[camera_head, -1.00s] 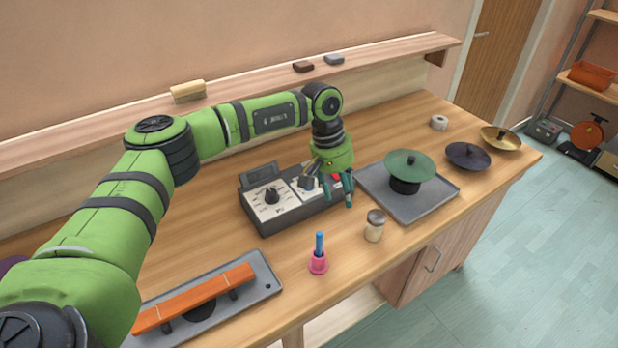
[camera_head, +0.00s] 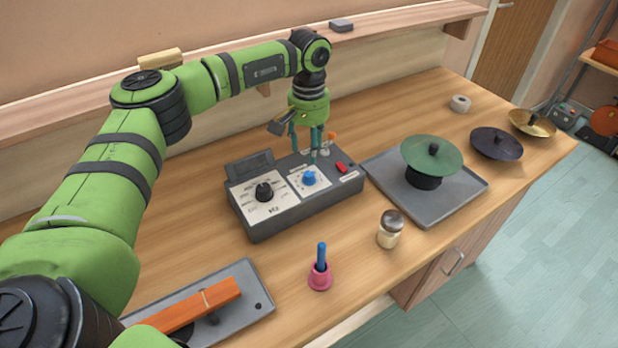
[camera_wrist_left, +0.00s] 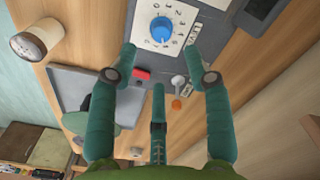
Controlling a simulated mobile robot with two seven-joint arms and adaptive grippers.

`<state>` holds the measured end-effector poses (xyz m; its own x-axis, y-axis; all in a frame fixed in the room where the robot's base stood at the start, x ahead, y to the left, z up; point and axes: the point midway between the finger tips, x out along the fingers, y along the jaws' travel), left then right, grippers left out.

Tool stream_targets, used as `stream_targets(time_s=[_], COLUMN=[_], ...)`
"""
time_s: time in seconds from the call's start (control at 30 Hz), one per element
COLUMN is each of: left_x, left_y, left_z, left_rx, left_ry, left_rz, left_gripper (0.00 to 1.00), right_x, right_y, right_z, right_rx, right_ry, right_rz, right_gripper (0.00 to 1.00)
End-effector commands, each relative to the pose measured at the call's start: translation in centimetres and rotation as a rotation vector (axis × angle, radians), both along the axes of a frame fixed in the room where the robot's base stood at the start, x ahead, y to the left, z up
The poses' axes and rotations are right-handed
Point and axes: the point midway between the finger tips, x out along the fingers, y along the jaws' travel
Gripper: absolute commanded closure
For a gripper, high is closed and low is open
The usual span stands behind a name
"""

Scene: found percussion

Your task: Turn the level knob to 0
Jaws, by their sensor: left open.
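A grey control box (camera_head: 262,232) sits on the bench with two knobs on its top. The black knob (camera_head: 264,192) is on the larger left dial. The blue knob (camera_head: 309,178) is on the smaller dial to its right; the left wrist view also shows the blue knob (camera_wrist_left: 162,29) with digits around it. My left gripper (camera_head: 306,147) is open and empty above the box's back edge, behind the blue knob. In the left wrist view my left gripper (camera_wrist_left: 162,55) has its fingers spread, with the blue knob beyond the tips. My right gripper is not in view.
A green cymbal (camera_head: 420,150) stands on a grey tray (camera_head: 455,203) to the right.

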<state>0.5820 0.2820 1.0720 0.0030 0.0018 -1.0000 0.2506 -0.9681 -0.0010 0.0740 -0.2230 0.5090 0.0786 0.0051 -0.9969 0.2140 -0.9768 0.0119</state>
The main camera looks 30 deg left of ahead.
Motion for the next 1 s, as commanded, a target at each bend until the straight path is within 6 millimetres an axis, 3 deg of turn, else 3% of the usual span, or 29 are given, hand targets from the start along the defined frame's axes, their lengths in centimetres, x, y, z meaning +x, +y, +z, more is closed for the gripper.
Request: stream_targets(time_s=[0.03, 0.17, 0.43, 0.63, 1.0], left_x=[0.0, 0.0, -0.1, 0.0, 0.1], left_y=[0.0, 0.0, 0.0, 0.0, 0.0], left_z=[-1.1, -1.5, -4.7, -7.3, -8.3], left_rx=[0.000, 0.000, 0.001, -0.001, 0.000], left_ry=[0.000, 0.001, 0.005, 0.002, -0.001], left_rz=[0.000, 0.000, 0.002, 0.001, 0.001], left_gripper=[0.50, 0.50, 0.50, 0.50, 0.50], right_x=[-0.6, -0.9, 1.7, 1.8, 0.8], right_y=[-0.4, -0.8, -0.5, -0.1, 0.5], right_z=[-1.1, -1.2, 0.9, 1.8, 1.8], right_rx=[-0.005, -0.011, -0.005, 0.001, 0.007], right_ry=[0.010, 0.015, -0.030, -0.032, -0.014], right_rz=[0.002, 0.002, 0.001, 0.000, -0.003], right_gripper=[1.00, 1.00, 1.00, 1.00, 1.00])
